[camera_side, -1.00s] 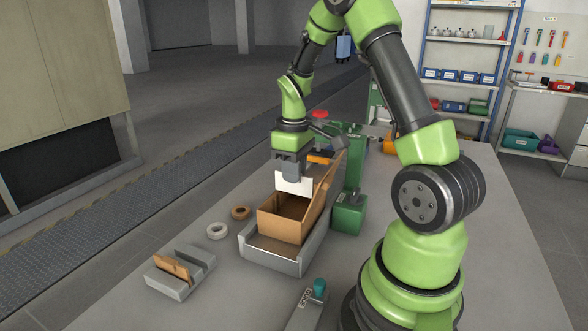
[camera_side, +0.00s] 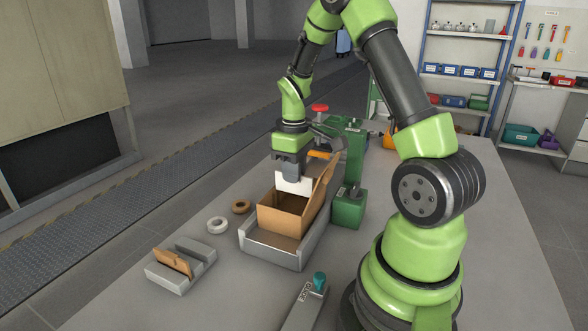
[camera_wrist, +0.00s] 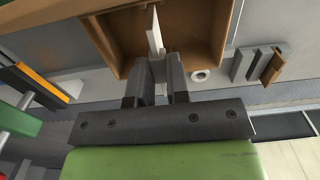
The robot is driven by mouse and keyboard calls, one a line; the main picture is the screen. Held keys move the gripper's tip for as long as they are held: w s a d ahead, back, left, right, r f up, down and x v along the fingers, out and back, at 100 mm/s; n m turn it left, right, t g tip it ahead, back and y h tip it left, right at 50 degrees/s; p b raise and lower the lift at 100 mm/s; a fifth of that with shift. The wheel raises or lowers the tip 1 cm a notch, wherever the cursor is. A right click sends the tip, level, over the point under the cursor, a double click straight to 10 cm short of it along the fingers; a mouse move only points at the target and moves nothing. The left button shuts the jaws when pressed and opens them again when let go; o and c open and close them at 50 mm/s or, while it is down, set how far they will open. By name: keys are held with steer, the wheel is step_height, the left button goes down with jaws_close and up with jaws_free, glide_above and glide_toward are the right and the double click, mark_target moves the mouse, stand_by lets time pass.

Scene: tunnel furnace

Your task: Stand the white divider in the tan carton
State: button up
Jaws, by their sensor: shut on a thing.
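My gripper (camera_side: 291,178) is shut on the white divider (camera_side: 294,187) and holds it upright over the far part of the tan carton (camera_side: 280,219). The divider's lower part overlaps the carton's opening in the side view; I cannot tell how deep it reaches. In the wrist view, my gripper (camera_wrist: 156,85) grips the divider (camera_wrist: 153,32), seen nearly edge-on, with the open carton (camera_wrist: 213,60) around and behind it. The carton stands open in a grey tray (camera_side: 277,258), with a flap raised at its right.
A green machine (camera_side: 349,180) with a red knob stands close right of the carton. A white tape roll (camera_side: 217,226) and a brown roll (camera_side: 241,207) lie to the left. A grey slotted block (camera_side: 180,277) holds a brown piece (camera_side: 173,262).

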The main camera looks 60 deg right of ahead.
mark_target(294, 189)
steer(key=shift+f, duration=0.3)
steer(key=shift+f, duration=0.65)
steer(key=shift+f, duration=0.25)
steer(key=shift+f, duration=1.2)
stand_by(0.5)
steer(key=o, duration=0.7)
steer(key=shift+o, duration=0.2)
steer(key=shift+r, duration=4.1)
